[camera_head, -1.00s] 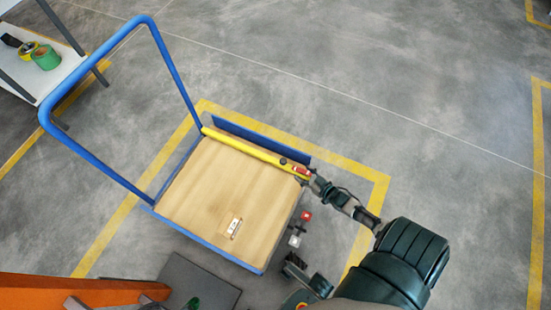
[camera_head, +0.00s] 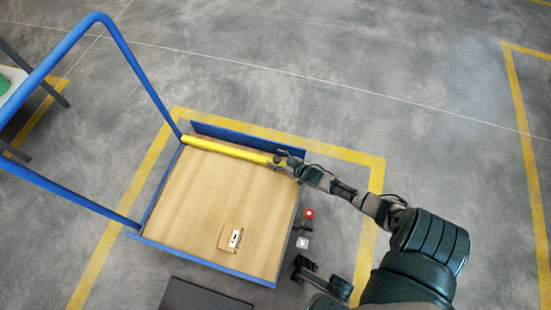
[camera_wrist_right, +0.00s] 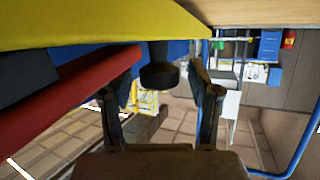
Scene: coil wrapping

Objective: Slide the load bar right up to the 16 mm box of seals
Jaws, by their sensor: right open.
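The yellow load bar (camera_head: 228,149) lies along the far edge of the wooden cart deck (camera_head: 190,205), beside the blue rail. The box of seals (camera_head: 231,237), small and brown with a white label, sits near the deck's front right; its size marking is too small to read. A wide gap of bare deck separates them. My right gripper (camera_head: 284,160) is open at the bar's right end. In the right wrist view, the bar (camera_wrist_right: 90,28) crosses the top, a red part (camera_wrist_right: 75,95) is at left, and a black knob shows between the open fingers (camera_wrist_right: 166,78).
The cart's blue push handle (camera_head: 128,62) rises at the left. A blue rail (camera_head: 240,136) borders the far side of the deck. A dark mat (camera_head: 200,296) lies in front. Small red (camera_head: 309,213) and pale (camera_head: 302,243) pieces appear right of the deck.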

